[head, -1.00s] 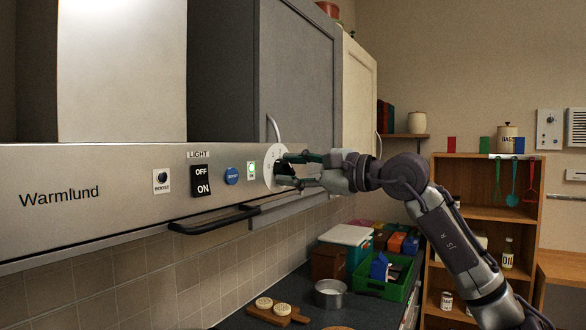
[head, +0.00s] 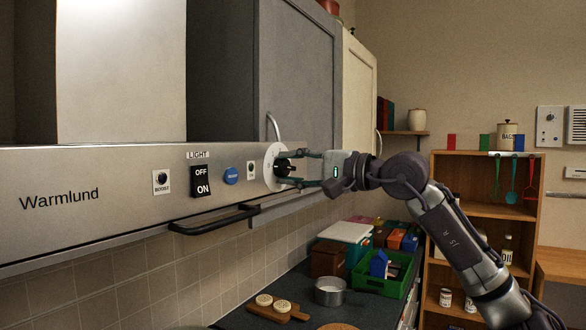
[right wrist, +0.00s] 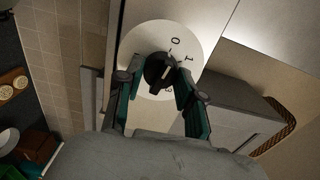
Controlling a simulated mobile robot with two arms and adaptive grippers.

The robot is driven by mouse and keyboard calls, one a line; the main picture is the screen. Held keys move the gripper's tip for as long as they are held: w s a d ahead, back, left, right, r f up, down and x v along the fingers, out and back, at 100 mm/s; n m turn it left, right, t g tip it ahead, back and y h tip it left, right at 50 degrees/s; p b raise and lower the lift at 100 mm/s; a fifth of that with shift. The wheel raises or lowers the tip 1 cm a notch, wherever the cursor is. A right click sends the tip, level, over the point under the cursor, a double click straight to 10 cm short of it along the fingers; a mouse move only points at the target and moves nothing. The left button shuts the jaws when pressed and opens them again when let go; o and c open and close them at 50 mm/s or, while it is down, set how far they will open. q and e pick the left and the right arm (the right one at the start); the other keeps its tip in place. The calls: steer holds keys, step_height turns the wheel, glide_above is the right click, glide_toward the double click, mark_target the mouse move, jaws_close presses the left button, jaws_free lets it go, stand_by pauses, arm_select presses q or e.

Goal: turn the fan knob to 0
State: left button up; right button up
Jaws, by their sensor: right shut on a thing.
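The fan knob (head: 284,168) is black and sits on a round white dial (head: 269,165) at the right end of the hood front. The fingers hide part of the dial. My left gripper is not in view.
The steel hood front (head: 105,195) carries a boost control (head: 161,181), a light switch (head: 201,181), a blue button (head: 231,175) and a small indicator plate (head: 251,170). A black rail (head: 215,221) juts out below. A grey cabinet (head: 298,80) stands above.

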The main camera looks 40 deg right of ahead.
stand_by(0.4)
steer(key=o, duration=1.1)
steer(key=shift+o, duration=0.2)
steer(key=shift+v, duration=0.8)
steer(key=v, duration=1)
steer(key=shift+s, duration=0.25)
